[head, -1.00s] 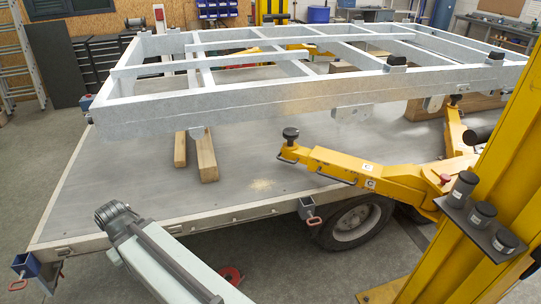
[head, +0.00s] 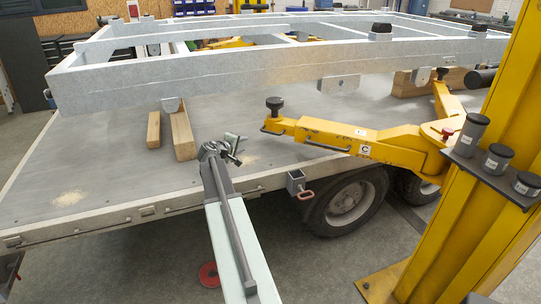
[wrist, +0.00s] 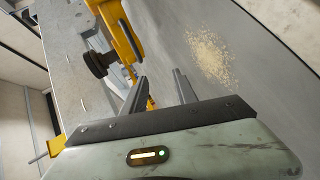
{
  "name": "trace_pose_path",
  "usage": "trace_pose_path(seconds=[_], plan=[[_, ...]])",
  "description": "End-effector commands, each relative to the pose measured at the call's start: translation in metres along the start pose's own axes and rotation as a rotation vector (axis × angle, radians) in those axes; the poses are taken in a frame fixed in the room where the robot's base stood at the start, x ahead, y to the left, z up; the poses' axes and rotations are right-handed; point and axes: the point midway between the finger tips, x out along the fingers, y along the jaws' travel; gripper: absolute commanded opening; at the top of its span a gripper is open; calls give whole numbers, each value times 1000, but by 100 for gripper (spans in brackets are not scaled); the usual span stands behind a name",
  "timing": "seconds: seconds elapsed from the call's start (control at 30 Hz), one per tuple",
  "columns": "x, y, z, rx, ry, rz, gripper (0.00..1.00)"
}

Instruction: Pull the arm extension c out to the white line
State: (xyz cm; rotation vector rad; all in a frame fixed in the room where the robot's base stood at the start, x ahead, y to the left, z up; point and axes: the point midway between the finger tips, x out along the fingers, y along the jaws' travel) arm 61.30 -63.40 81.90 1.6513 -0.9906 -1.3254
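The yellow arm extension c (head: 310,130) reaches left over the flatbed from the yellow arm marked C (head: 395,147). A black round pad (head: 275,104) stands on its tip, and a dark bar handle (head: 322,146) runs along its near side. A small white mark (head: 361,132) shows on top; I cannot tell if it is the white line. My gripper (head: 236,148) is left of the extension tip, apart from it. In the wrist view my gripper (wrist: 160,88) has its fingers apart with nothing between them. The pad (wrist: 100,62) and yellow extension (wrist: 118,28) show beyond, upper left.
A galvanised frame (head: 240,75) spans above the flatbed (head: 90,180). Wooden blocks (head: 182,135) stand on the bed, left of my gripper. A yellow lift post (head: 480,190) rises at right. A wheel (head: 347,203) sits below the bed edge. Sawdust (wrist: 210,55) lies on the bed.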

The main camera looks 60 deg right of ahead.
Motion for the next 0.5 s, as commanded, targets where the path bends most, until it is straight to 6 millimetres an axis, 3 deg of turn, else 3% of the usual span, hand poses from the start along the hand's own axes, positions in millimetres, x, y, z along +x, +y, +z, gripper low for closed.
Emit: trace_pose_path(seconds=[0.03, 0.13, 0.27, 0.5], plan=[[40, 2, 20, -43, -10, 62, 34], [72, 27, 43, -116, -13, 142, 34], [81, 41, 52, -153, -15, 176, 34], [93, 44, 51, -151, -15, 175, 34]])
